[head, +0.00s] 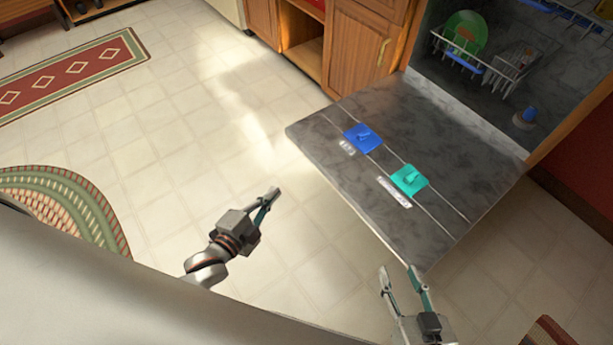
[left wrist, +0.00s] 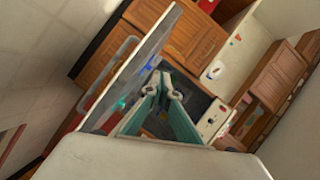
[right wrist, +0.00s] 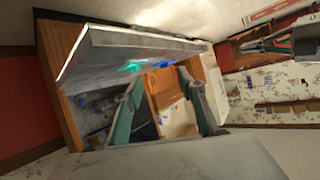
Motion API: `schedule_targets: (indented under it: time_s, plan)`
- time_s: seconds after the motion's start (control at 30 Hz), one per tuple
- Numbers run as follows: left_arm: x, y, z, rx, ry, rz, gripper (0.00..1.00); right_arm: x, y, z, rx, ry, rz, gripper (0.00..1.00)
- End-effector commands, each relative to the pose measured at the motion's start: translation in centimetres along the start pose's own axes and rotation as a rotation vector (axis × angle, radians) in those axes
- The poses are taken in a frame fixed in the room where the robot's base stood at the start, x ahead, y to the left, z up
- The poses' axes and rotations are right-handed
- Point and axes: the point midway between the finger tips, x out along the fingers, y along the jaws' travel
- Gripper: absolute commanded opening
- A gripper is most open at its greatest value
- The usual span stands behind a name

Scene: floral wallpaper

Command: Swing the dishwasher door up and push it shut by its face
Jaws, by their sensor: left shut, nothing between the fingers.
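The dishwasher door (head: 335,170) hangs open, lowered out from the dishwasher (head: 480,105), its grey inner side facing up. It also shows in the left wrist view (left wrist: 150,50) with a grey bar handle (left wrist: 105,75) on its outer face, and in the right wrist view (right wrist: 110,55). My left gripper (head: 276,192) is shut and empty, over the floor off the door's front edge and apart from it. My right gripper (head: 398,268) is open and empty, close to the door's near front corner; whether it touches is unclear.
A blue piece (head: 362,138) and a teal piece (head: 409,180) sit on the door's inner side. Racks (head: 470,60) with a green plate (head: 465,32) are inside the dishwasher. Wooden cabinets (head: 358,50) stand beside it. The tiled floor (head: 170,130) is open to the left.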

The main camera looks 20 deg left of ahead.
Motion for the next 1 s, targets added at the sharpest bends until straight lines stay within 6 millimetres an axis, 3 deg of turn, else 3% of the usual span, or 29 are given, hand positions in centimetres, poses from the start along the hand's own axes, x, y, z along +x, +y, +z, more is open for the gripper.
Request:
schedule_targets:
  time_s: [0.03,0.3,0.7,0.83,1.0]
  plan:
    - [1.2,2.5,1.3,0.112,0.014,-0.007,0.00,0.4,-0.7,2.2,0.038,-0.016,-0.013,0.40]
    - [6.9,6.3,3.8,0.768,0.113,-0.174,0.00,1.5,-3.7,3.7,0.212,0.011,-0.063,0.40]
    - [11.4,14.9,6.4,1.623,0.177,-0.478,0.00,2.6,-5.5,5.0,0.492,0.029,-0.083,0.40]
    - [12.2,16.0,6.6,1.802,0.166,-0.581,0.00,2.9,-5.5,4.5,0.551,0.048,-0.082,0.40]
    - [12.9,16.0,6.5,1.915,0.144,-0.659,0.00,3.0,-5.3,3.6,0.585,0.070,-0.083,0.40]
